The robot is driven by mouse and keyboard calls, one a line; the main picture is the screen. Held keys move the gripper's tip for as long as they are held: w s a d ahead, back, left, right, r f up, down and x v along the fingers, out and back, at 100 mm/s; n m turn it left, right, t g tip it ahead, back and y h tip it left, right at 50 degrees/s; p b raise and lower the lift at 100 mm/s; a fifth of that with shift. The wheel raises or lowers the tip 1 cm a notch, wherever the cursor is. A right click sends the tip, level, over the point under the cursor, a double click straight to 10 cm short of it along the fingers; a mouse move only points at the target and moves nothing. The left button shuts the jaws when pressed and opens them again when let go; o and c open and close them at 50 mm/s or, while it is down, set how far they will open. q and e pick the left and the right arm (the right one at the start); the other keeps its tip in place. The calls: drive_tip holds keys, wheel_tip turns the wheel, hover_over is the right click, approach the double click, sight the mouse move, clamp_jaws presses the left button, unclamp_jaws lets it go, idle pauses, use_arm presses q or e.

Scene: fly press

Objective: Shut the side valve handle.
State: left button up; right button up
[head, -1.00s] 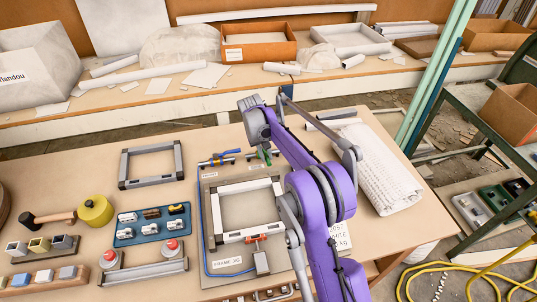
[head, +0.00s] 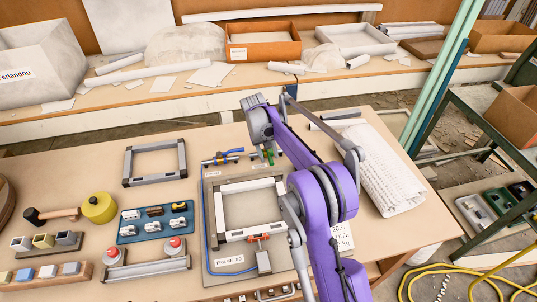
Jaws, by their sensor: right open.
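Behind the frame jig plate (head: 210,215) a small pipe fitting carries a blue lever handle (head: 231,152) lying roughly along the pipe. A green handle-like part (head: 268,155) shows just to its right, partly hidden by my right arm. I cannot tell which of the two is the side valve handle. My right gripper (head: 265,150) reaches down over the green part, its fingers mostly hidden by its own wrist. It is open, and contact with the handle cannot be made out. My left gripper is out of view.
A grey frame (head: 155,183) lies left of the jig, and another frame (head: 222,219) with a red clamp (head: 258,238) sits on it. A white textured sheet (head: 385,185) lies right.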

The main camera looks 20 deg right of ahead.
wheel_tip(320, 180, up, 11)
drive_tip(key=a, duration=0.2)
drive_tip(key=shift+w+f+p, duration=0.15)
drive_tip(key=shift+w+p, duration=0.1)
drive_tip(key=shift+p, duration=0.05)
idle(0.3)
drive_tip(key=s+a+r+n+t+y, duration=0.1)
drive_tip(key=s+a+r+t, duration=0.15)
drive_tip(key=s, duration=0.55)
drive_tip(key=s+a+r+n+t, duration=0.1)
drive_tip(key=s+a+r, duration=0.25)
drive_tip(key=s, duration=0.55)
drive_tip(key=s+a+f, duration=0.1)
drive_tip(key=s+f, duration=0.2)
drive_tip(key=s, duration=0.3)
drive_tip(key=s+a+f+t+p, duration=0.1)
drive_tip(key=s+f, duration=0.2)
drive_tip(key=s, duration=0.2)
drive_tip(key=s+a+f+t+y, duration=0.1)
drive_tip(key=s+a+f, duration=0.1)
drive_tip(key=s, duration=0.4)
drive_tip(key=shift+s+f+n+p, duration=0.3)
drive_tip(key=shift+f+n, duration=0.1)
drive_tip(key=shift+f, duration=0.05)
